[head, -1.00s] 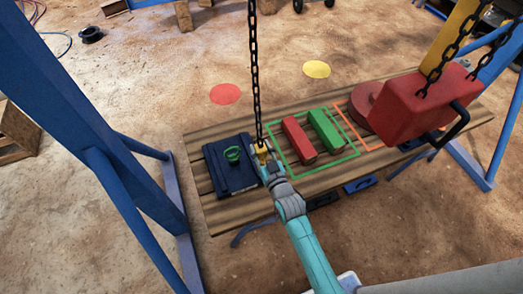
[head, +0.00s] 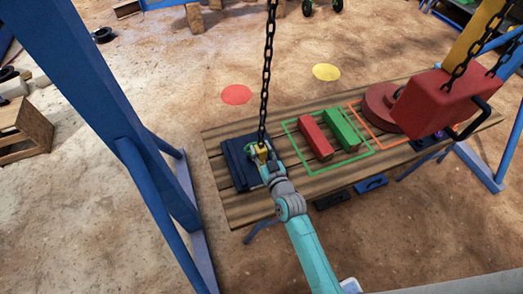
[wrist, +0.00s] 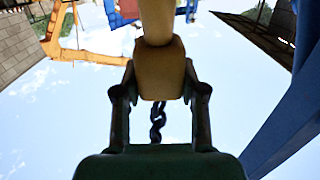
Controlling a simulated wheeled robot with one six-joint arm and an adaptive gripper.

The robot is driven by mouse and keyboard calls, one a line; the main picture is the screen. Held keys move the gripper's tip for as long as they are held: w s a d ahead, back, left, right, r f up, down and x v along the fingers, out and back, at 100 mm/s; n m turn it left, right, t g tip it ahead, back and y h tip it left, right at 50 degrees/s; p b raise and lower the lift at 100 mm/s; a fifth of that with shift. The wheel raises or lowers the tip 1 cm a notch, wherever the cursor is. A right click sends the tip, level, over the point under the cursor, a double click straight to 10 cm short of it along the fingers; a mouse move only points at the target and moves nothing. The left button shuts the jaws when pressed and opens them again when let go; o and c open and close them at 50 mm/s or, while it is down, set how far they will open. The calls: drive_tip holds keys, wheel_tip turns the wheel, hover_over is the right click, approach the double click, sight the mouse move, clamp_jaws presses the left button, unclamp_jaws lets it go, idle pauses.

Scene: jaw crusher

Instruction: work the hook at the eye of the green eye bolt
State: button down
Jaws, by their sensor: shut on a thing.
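My gripper (head: 264,159) is shut on the yellow hook (head: 261,150), which hangs from a dark chain (head: 267,80). In the wrist view the hook's thick yellow body (wrist: 160,70) sits between both fingers, with the chain (wrist: 157,122) beyond. The green eye bolt (head: 250,147) stands on the dark blue block (head: 233,158) at the left of the bench. The hook and gripper are right at the eye bolt and partly hide it. I cannot tell whether the hook's tip is through the eye.
The wooden bench (head: 228,208) also holds a red block (head: 316,137) and a green block (head: 342,130) inside a green outline. A big red block (head: 440,100) hangs on chains at the right. A blue frame leg (head: 100,110) stands at left.

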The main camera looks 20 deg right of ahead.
drive_tip(key=w+r, duration=0.2)
drive_tip(key=w, duration=0.7)
drive_tip(key=shift+w+r, duration=0.25)
drive_tip(key=shift+w, duration=0.05)
drive_tip(key=c, duration=0.6)
unclamp_jaws()
idle(0.7)
